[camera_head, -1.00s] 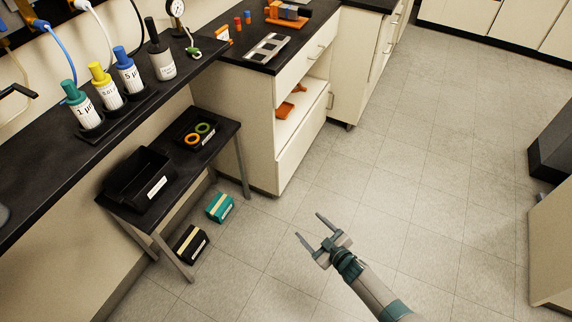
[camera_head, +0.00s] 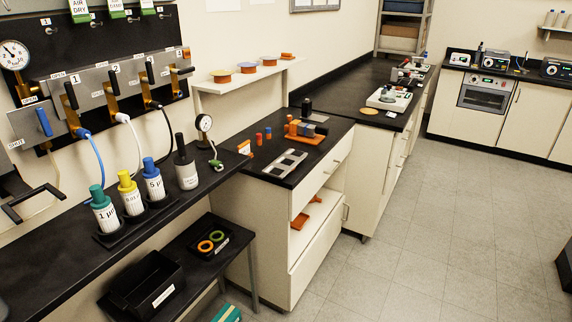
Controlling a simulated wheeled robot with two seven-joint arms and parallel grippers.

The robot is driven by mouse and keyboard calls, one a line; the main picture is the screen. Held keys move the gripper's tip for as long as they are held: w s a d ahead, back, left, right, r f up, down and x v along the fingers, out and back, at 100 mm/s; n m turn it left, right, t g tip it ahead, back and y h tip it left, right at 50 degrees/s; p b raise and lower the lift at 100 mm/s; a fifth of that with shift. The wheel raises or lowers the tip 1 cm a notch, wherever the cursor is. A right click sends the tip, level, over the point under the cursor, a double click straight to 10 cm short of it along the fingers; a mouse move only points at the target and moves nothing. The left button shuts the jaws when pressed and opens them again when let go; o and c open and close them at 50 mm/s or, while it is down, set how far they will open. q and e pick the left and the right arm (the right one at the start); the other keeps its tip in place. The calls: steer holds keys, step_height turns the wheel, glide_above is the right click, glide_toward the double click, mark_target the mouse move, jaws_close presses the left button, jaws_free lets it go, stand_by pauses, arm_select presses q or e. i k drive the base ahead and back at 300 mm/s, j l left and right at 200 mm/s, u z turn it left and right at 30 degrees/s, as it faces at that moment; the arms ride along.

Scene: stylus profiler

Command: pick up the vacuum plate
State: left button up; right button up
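A flat silver plate with dark openings (camera_head: 284,166) lies on the black countertop of the cabinet in the middle; it looks like the vacuum plate, but I see no label that confirms it. Nothing is touching it from above. Neither of my grippers is in the view.
An orange-based device (camera_head: 306,132) stands behind the plate, with small orange and blue pieces to its left. A gauge (camera_head: 204,124) and labelled bottles (camera_head: 133,197) stand on the left bench. A black bin (camera_head: 154,284) sits on a low table. The floor (camera_head: 400,255) at right is clear.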

mark_target(284, 164)
steer(key=i+l+z, duration=0.1)
steer(key=i+l, duration=0.3)
steer(key=l, duration=0.15)
steer(key=i+l, duration=0.35)
steer(key=l, duration=0.2)
steer(key=i+l+z, duration=0.15)
steer(key=i+l, duration=0.25)
steer(key=l, duration=0.15)
